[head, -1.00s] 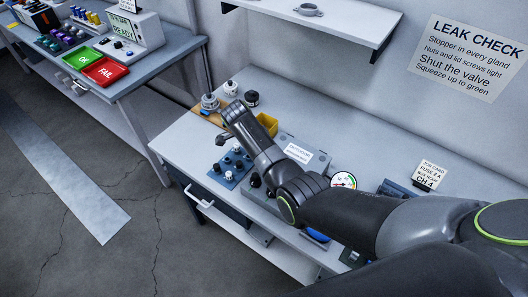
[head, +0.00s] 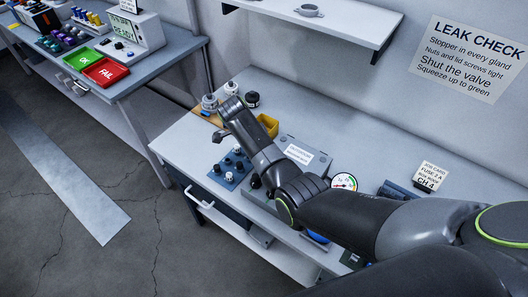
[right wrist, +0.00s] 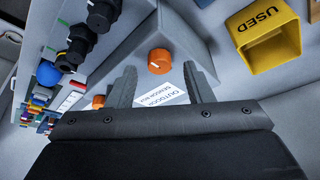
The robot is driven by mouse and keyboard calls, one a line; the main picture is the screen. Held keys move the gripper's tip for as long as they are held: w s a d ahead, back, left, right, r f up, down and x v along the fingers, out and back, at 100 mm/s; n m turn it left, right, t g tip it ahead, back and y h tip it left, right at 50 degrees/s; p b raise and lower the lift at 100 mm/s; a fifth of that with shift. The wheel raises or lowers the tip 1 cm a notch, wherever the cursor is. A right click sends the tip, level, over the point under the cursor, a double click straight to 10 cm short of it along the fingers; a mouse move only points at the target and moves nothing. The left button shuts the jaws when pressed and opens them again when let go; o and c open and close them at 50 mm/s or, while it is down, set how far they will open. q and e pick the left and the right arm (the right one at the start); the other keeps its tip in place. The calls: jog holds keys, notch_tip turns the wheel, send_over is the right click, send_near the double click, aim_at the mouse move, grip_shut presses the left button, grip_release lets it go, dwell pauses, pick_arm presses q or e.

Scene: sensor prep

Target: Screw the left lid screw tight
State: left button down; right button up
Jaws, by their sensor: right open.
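The grey sensor box (head: 322,162) sits on the bench, largely covered by my right arm in the head view. In the right wrist view its lid (right wrist: 178,38) shows a white label (right wrist: 174,94) and an orange lid screw (right wrist: 159,61) with a white mark. This appears to be the left screw. A second orange screw (right wrist: 98,102) is partly hidden beside one finger. My right gripper (right wrist: 159,72) is open, its fingers on either side of the line to the first screw. Whether they touch it is unclear. My left gripper is not visible.
A yellow USED bin (right wrist: 268,32) stands beside the box. Black knob-like parts (right wrist: 103,14) and a blue round part (right wrist: 48,73) lie on the other side. A blue tray (head: 229,170) with several parts and a pressure gauge (head: 344,182) are on the bench.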

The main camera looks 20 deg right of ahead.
jog(key=p+v, duration=0.4)
jog(key=v, duration=1.1)
jog(key=shift+r, duration=0.3)
jog(key=shift+s+a, duration=0.1)
